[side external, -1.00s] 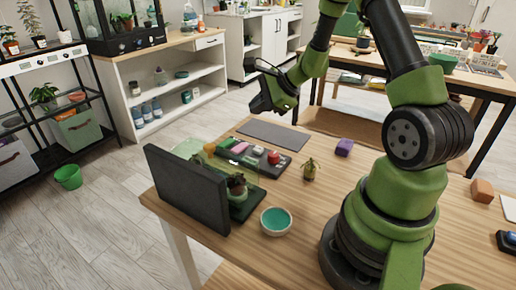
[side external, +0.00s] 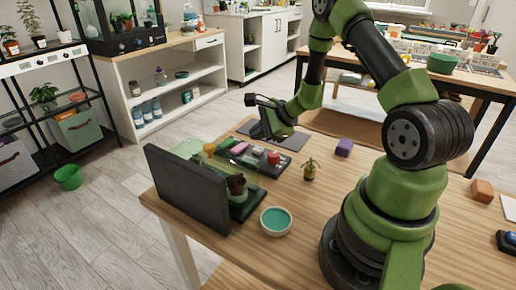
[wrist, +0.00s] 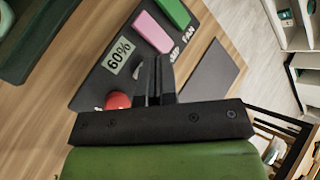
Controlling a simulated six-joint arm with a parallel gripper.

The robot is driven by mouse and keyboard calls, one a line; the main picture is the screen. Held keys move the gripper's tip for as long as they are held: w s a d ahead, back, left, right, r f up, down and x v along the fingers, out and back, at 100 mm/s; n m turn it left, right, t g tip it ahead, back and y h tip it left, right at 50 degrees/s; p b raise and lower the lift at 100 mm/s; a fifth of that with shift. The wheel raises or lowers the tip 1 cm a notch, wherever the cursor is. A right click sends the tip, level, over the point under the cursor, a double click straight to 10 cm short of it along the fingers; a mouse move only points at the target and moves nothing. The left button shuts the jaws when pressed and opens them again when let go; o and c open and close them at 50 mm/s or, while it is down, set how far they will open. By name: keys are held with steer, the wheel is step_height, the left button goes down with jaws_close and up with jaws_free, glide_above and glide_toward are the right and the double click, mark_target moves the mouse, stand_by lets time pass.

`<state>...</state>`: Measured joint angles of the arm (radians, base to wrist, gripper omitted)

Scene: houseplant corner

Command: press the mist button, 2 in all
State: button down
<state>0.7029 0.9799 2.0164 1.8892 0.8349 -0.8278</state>
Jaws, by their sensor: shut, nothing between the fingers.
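The dark control panel (side external: 262,168) lies on the wooden table. It carries a red round button (side external: 273,156), a pink button (side external: 240,146) and a green button (side external: 226,141). In the wrist view the red button (wrist: 118,100) sits left of my fingers, near a display reading 60% (wrist: 118,55). The pink button (wrist: 152,32) and green button (wrist: 174,11) lie farther off. I read "FAN" and a label ending in "MP"; the label by the red button is mostly hidden, so I cannot tell which is mist. My gripper (wrist: 157,62) is shut and empty, above the panel, apparently not touching it.
A teal bowl (side external: 276,221), a small plant (side external: 309,169) and a purple block (side external: 344,147) are nearby. A grey mat (side external: 290,138) lies behind the panel.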

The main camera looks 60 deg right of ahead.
mark_target(258, 150)
steer(key=shift+f, duration=0.6)
stand_by(1.6)
steer(key=shift+f, duration=0.4)
steer(key=shift+f, duration=0.5)
stand_by(0.6)
steer(key=shift+r, duration=0.95)
steer(key=shift+r, duration=0.1)
steer(key=shift+r, duration=2.4)
